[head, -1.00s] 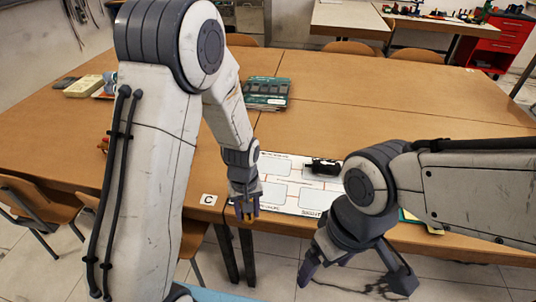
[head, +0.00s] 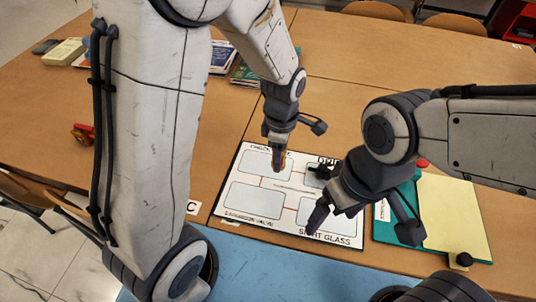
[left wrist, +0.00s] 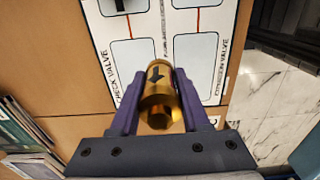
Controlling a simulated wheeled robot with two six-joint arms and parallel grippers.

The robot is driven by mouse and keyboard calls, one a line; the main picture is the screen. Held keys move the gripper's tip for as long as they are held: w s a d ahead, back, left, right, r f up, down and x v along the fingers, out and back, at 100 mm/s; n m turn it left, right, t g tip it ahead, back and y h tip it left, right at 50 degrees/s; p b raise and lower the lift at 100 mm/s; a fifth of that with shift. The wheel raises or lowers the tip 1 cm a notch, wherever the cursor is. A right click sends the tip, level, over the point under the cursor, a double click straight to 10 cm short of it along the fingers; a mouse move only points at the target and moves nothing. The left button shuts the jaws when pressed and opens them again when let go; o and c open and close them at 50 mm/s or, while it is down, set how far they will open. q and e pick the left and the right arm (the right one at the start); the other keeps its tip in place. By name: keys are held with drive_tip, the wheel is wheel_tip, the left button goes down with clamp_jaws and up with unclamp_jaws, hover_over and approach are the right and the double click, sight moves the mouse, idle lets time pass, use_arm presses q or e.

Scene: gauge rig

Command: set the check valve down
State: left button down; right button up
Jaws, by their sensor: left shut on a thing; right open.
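The check valve is a brass cylinder with a black arrow, seen in the left wrist view (left wrist: 160,92). My left gripper (left wrist: 158,98) is shut on it. In the head view, my left gripper (head: 278,160) points down over the upper-left part of the white board (head: 236,215), at the box labelled for the check valve. I cannot tell whether the valve touches the board. The board's other printed boxes include expansion valve at lower left and sight glass at lower right. My right gripper (head: 363,226) is open and empty, over the board's right side.
A black part (head: 321,171) lies in the board's upper-right box, partly hidden by my right arm. A teal folder with a yellow pad (head: 452,215) lies right of the board. Books (head: 222,58) lie behind. A red part (head: 83,134) lies far left.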

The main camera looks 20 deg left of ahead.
use_arm(q)
hover_over(266, 164)
wheel_tip(266, 164, down, 4)
drive_tip(key=shift+f, duration=0.15)
wheel_tip(266, 164, down, 4)
drive_tip(key=shift+f, duration=0.1)
drive_tip(key=shift+f, duration=0.15)
drive_tip(key=shift+c, duration=1.9)
unclamp_jaws()
drive_tip(key=shift+r, duration=0.2)
